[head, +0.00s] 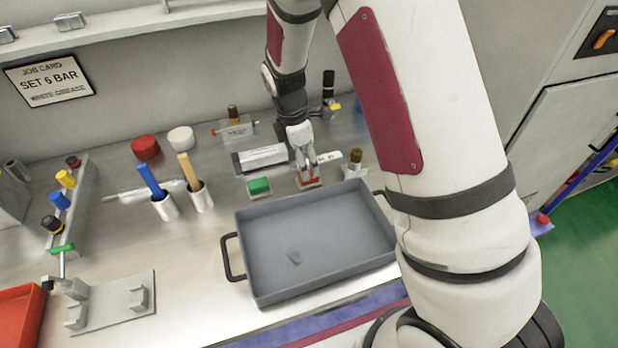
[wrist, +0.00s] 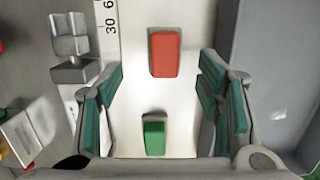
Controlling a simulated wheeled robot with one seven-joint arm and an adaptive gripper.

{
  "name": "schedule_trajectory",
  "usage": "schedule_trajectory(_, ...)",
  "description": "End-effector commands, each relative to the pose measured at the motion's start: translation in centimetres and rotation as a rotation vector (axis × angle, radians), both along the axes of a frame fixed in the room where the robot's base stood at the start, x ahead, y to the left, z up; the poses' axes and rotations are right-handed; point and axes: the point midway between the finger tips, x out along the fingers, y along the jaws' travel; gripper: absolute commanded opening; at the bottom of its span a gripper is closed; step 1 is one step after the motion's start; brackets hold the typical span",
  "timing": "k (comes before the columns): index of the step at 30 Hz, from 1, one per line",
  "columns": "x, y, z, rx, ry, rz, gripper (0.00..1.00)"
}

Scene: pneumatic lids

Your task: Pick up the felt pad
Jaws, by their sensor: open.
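A red rounded block (wrist: 165,54) lies flat on the pale bench between my fingertips in the wrist view; in the head view its red edge (head: 310,181) shows just under my gripper. A green block (wrist: 154,138) with a dark side lies nearby, nearer the palm in the wrist view; it is left of my gripper in the head view (head: 259,187). I cannot tell by texture which of the two is felt. My gripper (wrist: 163,73) is open and empty, pointing down, its green-padded fingers on either side of the red block. Contact with the bench cannot be told.
A grey tray (head: 250,262) with black handles stands just in front of my gripper. A white-topped block (head: 263,157), a brown-capped bottle (head: 355,160) and a ruler (wrist: 109,22) are close by. Cups (head: 198,196), round lids (head: 145,148) and a clamp stand (head: 110,303) are further left.

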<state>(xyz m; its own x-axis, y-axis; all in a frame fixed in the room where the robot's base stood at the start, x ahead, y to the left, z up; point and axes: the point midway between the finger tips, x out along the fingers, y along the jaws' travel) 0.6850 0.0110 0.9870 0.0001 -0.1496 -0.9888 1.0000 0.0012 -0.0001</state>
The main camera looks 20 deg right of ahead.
Motion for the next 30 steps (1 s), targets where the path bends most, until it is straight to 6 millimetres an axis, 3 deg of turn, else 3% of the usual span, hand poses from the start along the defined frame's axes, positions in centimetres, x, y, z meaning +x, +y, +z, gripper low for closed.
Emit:
schedule_trajectory(13,-0.7,-1.0,-4.6,-0.001,0.003,0.000,0.60)
schedule_trajectory(23,-0.5,-1.1,-5.2,0.000,0.000,-0.002,0.60)
schedule_trajectory(30,-0.5,-1.1,-5.2,0.000,0.000,-0.001,0.09)
